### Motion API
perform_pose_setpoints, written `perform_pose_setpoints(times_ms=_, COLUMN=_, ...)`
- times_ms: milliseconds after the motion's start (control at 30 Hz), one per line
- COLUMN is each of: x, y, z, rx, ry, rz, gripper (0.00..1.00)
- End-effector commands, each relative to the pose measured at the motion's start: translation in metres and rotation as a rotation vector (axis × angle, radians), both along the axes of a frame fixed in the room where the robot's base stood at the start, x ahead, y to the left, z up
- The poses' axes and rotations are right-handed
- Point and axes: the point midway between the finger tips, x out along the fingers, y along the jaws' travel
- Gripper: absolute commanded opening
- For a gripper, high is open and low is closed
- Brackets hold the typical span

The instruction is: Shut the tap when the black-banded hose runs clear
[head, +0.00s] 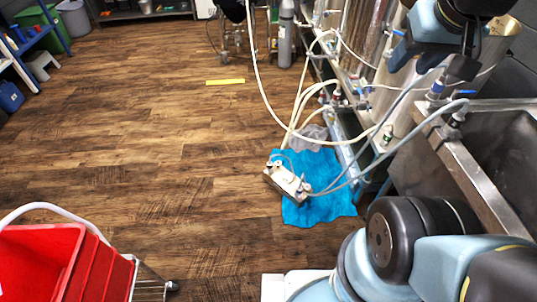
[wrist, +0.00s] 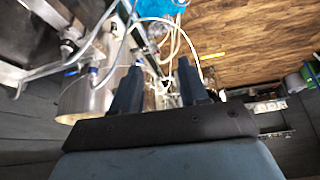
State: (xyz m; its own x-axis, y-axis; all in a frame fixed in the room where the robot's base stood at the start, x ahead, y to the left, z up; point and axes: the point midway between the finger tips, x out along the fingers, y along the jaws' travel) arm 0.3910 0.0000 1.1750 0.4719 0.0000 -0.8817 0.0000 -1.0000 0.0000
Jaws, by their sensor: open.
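Several pale hoses (head: 262,90) and grey-blue hoses (head: 345,183) run from the steel vessels and sink at right down to a small metal block (head: 288,184) on a blue cloth (head: 325,205). I cannot make out a black band on any hose, nor whether the liquid is clear. Blue-handled taps (head: 437,88) sit along the sink edge; their settings are too small to tell. My gripper (wrist: 160,80) is open and empty, its two fingers apart in the wrist view. Hoses and a steel vessel (wrist: 88,98) show beyond the fingers. In the head view it hangs at the upper right, above the taps.
A steel sink (head: 478,185) stands at right. A red bin (head: 40,262) is at lower left, beside a wheeled frame. A yellow strip (head: 225,82) lies on the wooden floor, and a grey cylinder (head: 285,35) stands behind. The floor (head: 150,130) at left centre is clear.

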Motion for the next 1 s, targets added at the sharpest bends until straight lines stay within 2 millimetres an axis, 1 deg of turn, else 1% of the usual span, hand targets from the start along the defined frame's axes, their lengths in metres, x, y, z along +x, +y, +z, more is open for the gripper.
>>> perform_pose_setpoints(times_ms=333, x=0.002, y=-0.001, z=0.001, rx=-0.004, ry=0.002, rz=0.003, gripper=0.44)
perform_pose_setpoints(times_ms=467, x=0.014, y=-0.005, z=0.008, rx=-0.046, ry=0.02, rz=0.038, gripper=0.44)
perform_pose_setpoints(times_ms=567, x=0.034, y=-0.012, z=0.017, rx=-0.108, ry=0.05, rz=0.096, gripper=0.44)
perform_pose_setpoints(times_ms=767, x=0.085, y=-0.035, z=0.034, rx=-0.243, ry=0.132, rz=0.257, gripper=0.44)
perform_pose_setpoints(times_ms=967, x=0.136, y=-0.066, z=0.042, rx=-0.345, ry=0.222, rz=0.43, gripper=0.44)
perform_pose_setpoints(times_ms=1000, x=0.147, y=-0.074, z=0.043, rx=-0.361, ry=0.239, rz=0.466, gripper=0.44)
